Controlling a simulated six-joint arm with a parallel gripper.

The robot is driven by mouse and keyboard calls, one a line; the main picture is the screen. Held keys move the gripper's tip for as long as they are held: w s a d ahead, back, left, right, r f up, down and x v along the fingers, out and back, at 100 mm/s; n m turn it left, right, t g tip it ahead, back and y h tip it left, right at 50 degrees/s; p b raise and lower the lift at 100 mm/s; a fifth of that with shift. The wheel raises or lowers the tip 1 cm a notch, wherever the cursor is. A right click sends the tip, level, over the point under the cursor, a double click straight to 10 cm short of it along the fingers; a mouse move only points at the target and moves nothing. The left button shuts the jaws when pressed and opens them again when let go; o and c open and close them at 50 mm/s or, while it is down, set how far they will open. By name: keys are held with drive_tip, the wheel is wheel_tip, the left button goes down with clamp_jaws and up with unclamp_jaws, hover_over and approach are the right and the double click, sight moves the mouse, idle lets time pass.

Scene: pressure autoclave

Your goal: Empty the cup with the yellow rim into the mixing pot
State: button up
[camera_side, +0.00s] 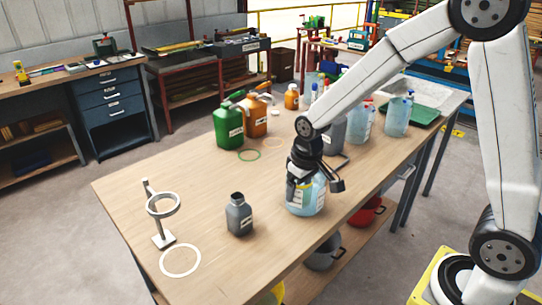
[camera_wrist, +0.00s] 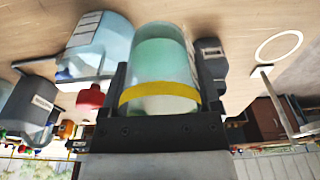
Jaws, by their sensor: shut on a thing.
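The cup with the yellow rim (camera_wrist: 158,95) is in my gripper (camera_wrist: 165,105) in the wrist view. It is clear, with pale green contents showing inside and a yellow band near the gripper. My gripper is shut on it, one dark finger on each side. In the side view my gripper (camera_side: 312,178) is low over the front part of the table, at a clear bluish vessel (camera_side: 308,204). Whether the vessel's base touches the table is unclear. I cannot tell which vessel is the mixing pot.
A dark grey bottle (camera_side: 239,217) stands left of my gripper. A ring stand (camera_side: 163,238) and a white ring mark (camera_side: 181,261) are further left. Green (camera_side: 228,128) and orange (camera_side: 255,118) jugs and clear jugs (camera_side: 397,117) stand behind. The table's left middle is clear.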

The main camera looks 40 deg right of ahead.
wheel_tip(320, 180, up, 11)
drive_tip(key=w+d+m, duration=0.1)
drive_tip(key=d+m, duration=0.3)
drive_tip(key=d, duration=1.6)
drive_tip(key=shift+w+f+h, duration=0.15)
drive_tip(key=shift+w+h, duration=0.05)
drive_tip(key=shift+h, duration=0.1)
wheel_tip(320, 180, down, 11)
drive_tip(key=shift+d, duration=0.2)
drive_tip(key=shift+w+a, duration=0.1)
drive_tip(key=shift+a, duration=0.2)
